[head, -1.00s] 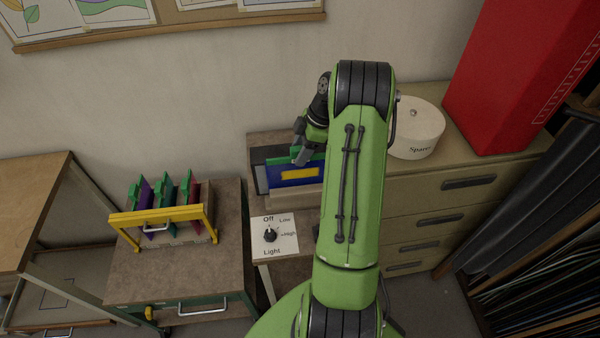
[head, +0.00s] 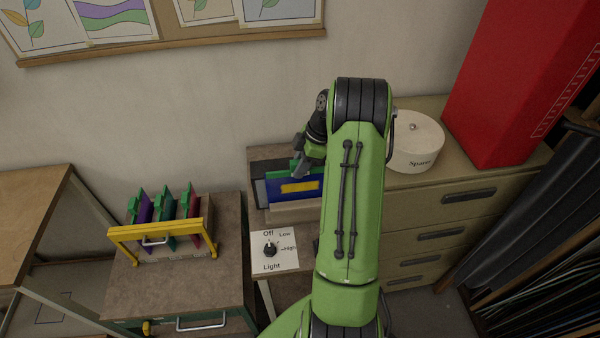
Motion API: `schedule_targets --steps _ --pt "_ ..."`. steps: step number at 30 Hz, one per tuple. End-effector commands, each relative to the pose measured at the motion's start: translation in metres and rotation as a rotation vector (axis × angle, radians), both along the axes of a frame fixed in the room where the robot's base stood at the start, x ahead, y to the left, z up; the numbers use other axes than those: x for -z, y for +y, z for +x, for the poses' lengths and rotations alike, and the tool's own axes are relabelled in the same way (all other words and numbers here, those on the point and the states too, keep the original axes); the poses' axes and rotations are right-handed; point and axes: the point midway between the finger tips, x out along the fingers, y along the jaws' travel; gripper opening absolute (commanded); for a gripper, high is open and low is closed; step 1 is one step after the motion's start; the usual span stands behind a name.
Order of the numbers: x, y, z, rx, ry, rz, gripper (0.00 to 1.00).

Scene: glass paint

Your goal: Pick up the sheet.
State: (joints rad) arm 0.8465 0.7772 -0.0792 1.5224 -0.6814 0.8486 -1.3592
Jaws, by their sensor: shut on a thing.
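A blue sheet (head: 276,191) with a yellow rectangle and a green strip along its top stands upright in a low holder at the back of the bench. My gripper (head: 300,172), dark grey, is at the top of this sheet and shut on its green strip. My green arm hides the right end of the sheet and part of the holder. The sheet's lower edge is behind the holder's front lip (head: 293,208).
A yellow-framed rack (head: 128,231) with several coloured sheets stands on the cart at left. A light switch panel (head: 287,262) is in front of the holder. A round white tin (head: 413,150) and a tall red box (head: 510,85) stand at right on the drawer cabinet.

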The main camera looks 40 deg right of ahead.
Motion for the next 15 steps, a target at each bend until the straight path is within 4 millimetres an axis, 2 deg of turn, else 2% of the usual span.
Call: schedule_targets --steps 5,15 --pt "-0.025 -0.001 0.001 0.0 -0.005 -0.005 0.0" --pt "-0.101 -0.001 0.001 -0.001 -0.006 -0.005 0.0"
